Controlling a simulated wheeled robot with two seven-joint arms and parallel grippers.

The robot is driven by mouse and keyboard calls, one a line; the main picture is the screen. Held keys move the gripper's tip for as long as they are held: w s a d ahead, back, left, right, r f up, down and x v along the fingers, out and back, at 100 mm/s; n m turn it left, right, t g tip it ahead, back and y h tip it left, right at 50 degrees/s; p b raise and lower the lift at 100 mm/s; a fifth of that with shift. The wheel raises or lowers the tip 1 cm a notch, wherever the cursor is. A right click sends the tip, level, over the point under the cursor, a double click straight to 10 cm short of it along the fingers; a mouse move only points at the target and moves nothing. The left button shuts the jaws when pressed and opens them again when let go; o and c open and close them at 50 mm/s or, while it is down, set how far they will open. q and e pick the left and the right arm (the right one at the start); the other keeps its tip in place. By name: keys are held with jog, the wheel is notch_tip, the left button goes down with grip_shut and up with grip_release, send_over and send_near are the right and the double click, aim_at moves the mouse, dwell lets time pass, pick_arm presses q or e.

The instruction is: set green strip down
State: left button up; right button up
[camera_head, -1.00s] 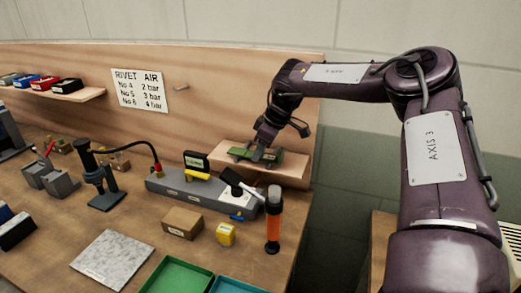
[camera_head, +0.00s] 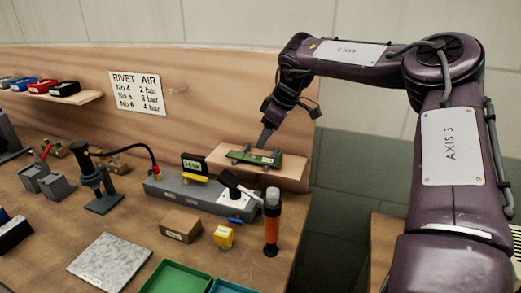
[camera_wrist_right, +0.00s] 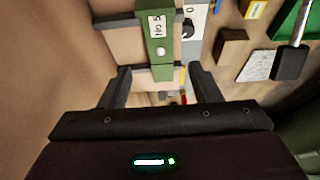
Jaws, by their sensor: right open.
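The green strip (camera_head: 254,157) lies on the small wooden shelf (camera_head: 285,172) at the back right of the bench, resting across grey supports. In the right wrist view the strip (camera_wrist_right: 157,52) shows a white label and sits ahead of and between the fingers. My right gripper (camera_wrist_right: 160,82) is open, with its two dark fingers apart and nothing held between them. In the head view my right gripper (camera_head: 266,138) is just above the strip. My left gripper is not in view.
A grey box unit (camera_head: 205,193) with a small display stands in front of the shelf. The wooden back panel (camera_head: 215,120) rises behind.

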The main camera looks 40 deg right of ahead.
jog(key=v, duration=0.5)
jog(key=shift+s+r, duration=0.1)
jog(key=shift+r, duration=0.2)
